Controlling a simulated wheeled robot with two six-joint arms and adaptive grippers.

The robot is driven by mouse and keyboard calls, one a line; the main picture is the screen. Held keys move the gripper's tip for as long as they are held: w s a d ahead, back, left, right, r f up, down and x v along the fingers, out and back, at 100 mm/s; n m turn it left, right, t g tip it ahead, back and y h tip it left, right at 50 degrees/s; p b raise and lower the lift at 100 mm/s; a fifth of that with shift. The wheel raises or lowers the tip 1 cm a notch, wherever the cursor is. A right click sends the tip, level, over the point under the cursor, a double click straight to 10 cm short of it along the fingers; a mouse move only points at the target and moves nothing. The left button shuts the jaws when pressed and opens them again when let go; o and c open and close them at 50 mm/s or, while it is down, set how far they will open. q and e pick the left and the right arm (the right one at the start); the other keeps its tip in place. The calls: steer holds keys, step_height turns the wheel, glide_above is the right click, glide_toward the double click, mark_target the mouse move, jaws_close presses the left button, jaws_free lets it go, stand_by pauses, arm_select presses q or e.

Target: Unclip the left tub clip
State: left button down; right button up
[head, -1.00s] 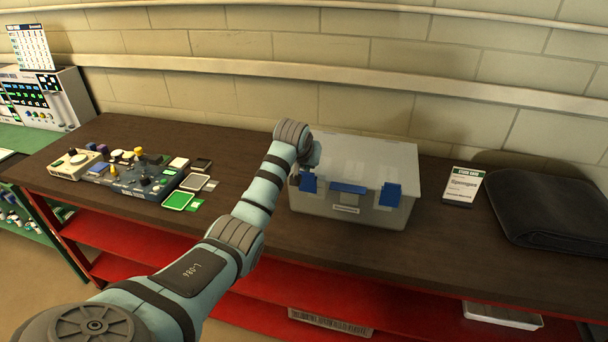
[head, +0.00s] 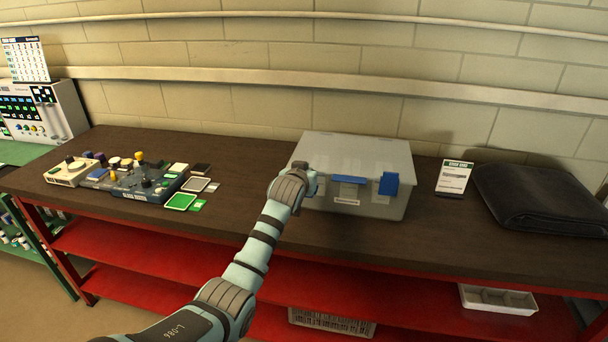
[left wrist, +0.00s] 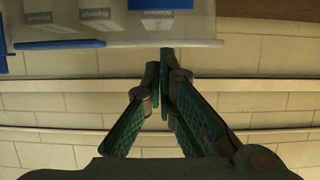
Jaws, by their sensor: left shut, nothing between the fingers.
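The grey, translucent lidded tub (head: 354,155) stands on the dark bench. Its blue right clip (head: 388,184) and blue front handle (head: 348,179) show on the front. The left clip is hidden behind my left wrist in the head view. My left gripper is at the tub's front left corner, mostly hidden there. In the left wrist view my left gripper (left wrist: 164,62) is shut and empty, its tips close to the tub edge (left wrist: 110,44). Contact cannot be told. Blue parts show at that view's top and left; which ones is unclear. My right gripper is out of view.
A control panel (head: 130,180) with knobs and several small cards sits left on the bench. Bare bench (head: 400,235) lies in front of the tub.

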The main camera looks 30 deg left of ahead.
arm_select(q)
steer(key=shift+w+a+f+b, duration=0.1)
steer(key=shift+w+f+b, duration=0.15)
steer(key=shift+w+b, duration=0.15)
steer(key=shift+w, duration=0.35)
steer(key=shift+a, duration=0.1)
steer(key=shift+s, duration=0.1)
steer(key=shift+r, duration=0.3)
steer(key=r+p, duration=0.1)
steer(key=s+r+p, duration=0.1)
steer(key=r+p, duration=0.1)
steer(key=p, duration=0.1)
steer(key=shift+s+d, duration=0.25)
steer(key=shift+d, duration=0.05)
steer(key=s+d+f, duration=0.1)
steer(key=s+d, duration=0.1)
steer(key=s, duration=0.5)
steer(key=shift+f, duration=0.15)
